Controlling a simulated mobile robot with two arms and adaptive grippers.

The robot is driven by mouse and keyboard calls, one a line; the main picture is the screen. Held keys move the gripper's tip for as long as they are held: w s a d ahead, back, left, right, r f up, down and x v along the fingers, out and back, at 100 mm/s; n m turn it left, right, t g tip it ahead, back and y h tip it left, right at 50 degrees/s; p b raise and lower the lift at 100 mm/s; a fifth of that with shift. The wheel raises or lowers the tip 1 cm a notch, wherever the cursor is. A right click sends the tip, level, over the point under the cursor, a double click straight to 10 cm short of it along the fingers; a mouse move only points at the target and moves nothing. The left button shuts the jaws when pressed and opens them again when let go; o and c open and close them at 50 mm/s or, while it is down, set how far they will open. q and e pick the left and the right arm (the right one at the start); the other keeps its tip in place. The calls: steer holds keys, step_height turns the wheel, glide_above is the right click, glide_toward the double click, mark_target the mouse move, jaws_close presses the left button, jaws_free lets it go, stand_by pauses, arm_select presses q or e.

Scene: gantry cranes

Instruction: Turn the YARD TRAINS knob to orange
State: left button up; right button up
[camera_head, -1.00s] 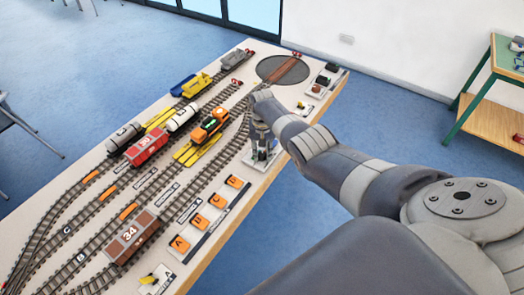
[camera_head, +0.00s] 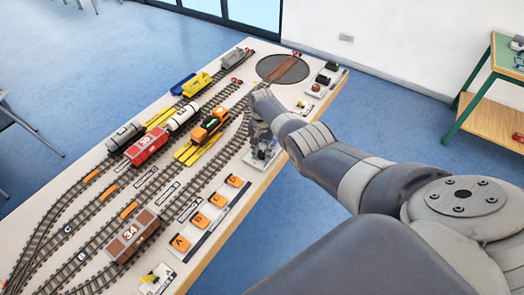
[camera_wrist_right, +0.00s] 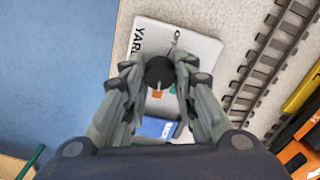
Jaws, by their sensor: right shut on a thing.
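The YARD TRAINS knob (camera_wrist_right: 160,71) is a round black knob on a pale panel (camera_wrist_right: 198,47) in the right wrist view. My left gripper is not in view.
The panel sits at the right edge of a long table with model tracks. An orange locomotive (camera_head: 210,127), a red wagon (camera_head: 147,144) and a brown wagon (camera_head: 132,235) stand on the tracks. Orange lettered tiles (camera_head: 199,219) lie nearer. A turntable (camera_head: 283,68) is at the far end.

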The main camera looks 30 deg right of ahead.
mark_target(262, 153)
steer(key=o, duration=1.1)
steer(key=shift+r, duration=0.15)
step_height(262, 153, up, 12)
steer(key=shift+f, duration=0.1)
